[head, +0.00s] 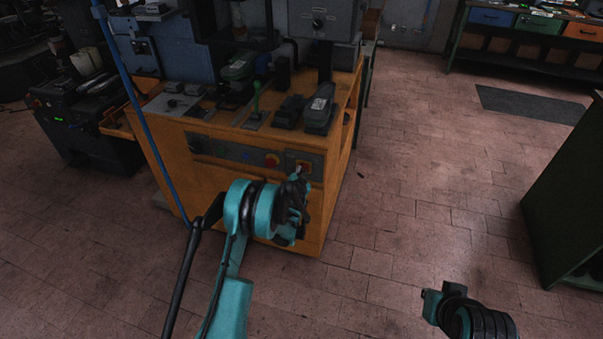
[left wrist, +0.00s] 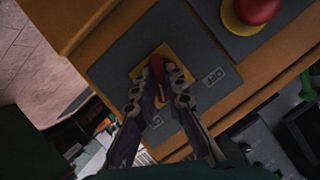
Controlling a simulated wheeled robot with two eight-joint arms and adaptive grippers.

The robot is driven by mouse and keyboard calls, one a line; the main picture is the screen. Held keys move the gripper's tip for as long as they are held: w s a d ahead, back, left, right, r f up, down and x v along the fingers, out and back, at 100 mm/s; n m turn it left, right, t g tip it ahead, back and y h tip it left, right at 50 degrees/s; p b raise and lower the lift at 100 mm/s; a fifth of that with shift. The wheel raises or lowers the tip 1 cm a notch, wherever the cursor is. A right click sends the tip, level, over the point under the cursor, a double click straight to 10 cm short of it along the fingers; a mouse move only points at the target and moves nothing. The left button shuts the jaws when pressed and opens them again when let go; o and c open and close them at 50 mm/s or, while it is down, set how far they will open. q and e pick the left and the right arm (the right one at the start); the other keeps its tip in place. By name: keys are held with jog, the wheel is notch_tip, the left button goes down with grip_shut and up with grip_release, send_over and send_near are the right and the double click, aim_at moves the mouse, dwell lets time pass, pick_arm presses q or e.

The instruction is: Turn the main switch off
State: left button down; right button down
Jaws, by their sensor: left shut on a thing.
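The main switch is a red handle (left wrist: 157,75) on a yellow plate (left wrist: 137,71), set in a grey panel (left wrist: 105,70) on the front of the orange bench. An OFF label (left wrist: 215,77) sits to the right of the handle in the left wrist view. A second pale label (left wrist: 156,122) lies below it and is too small to read. My left gripper (left wrist: 161,85) is shut on the red handle, one finger on each side, partly hiding it. In the head view my left gripper (head: 301,182) is at the bench's right front and covers much of the switch.
A red emergency button (head: 272,160) on a yellow base is left of the switch; it also shows in the left wrist view (left wrist: 255,8). The orange bench (head: 185,165) carries pedals and a green-handled lever (head: 256,103).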

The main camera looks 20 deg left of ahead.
pick_arm(q)
jog(key=shift+a+n+h, duration=0.2)
jog(key=shift+n+h, duration=1.5)
jog(key=shift+n, duration=0.8)
jog(key=shift+a+n+h, duration=0.15)
jog(key=shift+n+h, duration=1.55)
jog(key=shift+n, duration=0.8)
jog(key=c, duration=1.6)
grip_release()
jog(key=shift+f, duration=0.1)
jog(key=shift+s, duration=0.1)
jog(key=v, duration=1.1)
jog(key=shift+s+a, duration=0.15)
jog(key=shift+s, duration=0.25)
